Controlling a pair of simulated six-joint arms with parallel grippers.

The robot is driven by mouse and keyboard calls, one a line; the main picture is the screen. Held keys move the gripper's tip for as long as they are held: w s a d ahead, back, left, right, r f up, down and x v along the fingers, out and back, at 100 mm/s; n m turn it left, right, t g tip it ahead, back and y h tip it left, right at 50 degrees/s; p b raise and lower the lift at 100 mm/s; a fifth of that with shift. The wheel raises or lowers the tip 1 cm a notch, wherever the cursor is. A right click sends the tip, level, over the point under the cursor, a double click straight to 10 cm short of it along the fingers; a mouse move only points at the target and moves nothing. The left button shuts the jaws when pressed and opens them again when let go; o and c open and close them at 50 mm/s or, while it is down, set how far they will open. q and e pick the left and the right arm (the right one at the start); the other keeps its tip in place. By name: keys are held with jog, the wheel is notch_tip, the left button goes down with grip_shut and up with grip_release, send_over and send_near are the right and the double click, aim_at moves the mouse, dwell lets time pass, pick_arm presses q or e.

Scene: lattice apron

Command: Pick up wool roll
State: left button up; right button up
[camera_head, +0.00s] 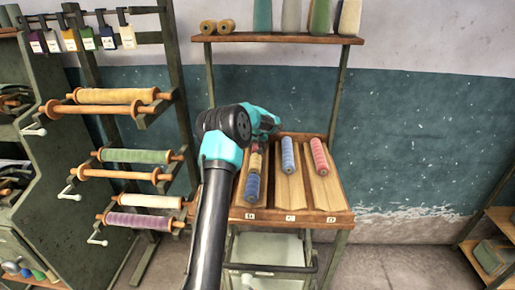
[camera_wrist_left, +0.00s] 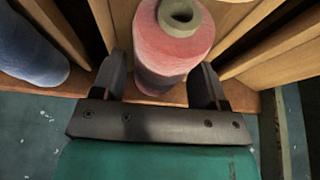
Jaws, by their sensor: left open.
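My left gripper (camera_head: 264,124) is over the upper end of the left lane of a sloped wooden rack (camera_head: 318,216). Its fingers are hidden in the head view. In the left wrist view the open gripper (camera_wrist_left: 160,78) has one finger on each side of a pink wool roll (camera_wrist_left: 174,45); contact cannot be told. The left lane also holds a tan roll (camera_head: 255,162) and a blue roll (camera_head: 252,187). The middle lane holds a blue roll (camera_head: 288,154), and the right lane a pink-red roll (camera_head: 319,156). My right gripper is not in view.
Wooden dividers (camera_wrist_left: 262,38) flank the lane closely. A shelf (camera_head: 278,38) with cones and small spools is above the rack. A stand with wound rollers (camera_head: 137,156) is at left. A low shelf (camera_head: 490,258) stands at far right, with open floor before it.

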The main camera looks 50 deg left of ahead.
pick_arm(q)
jog(key=c, duration=0.8)
jog(key=shift+o, duration=0.2)
notch_tip(320, 180, up, 10)
jog(key=shift+r, duration=0.1)
dwell(0.4)
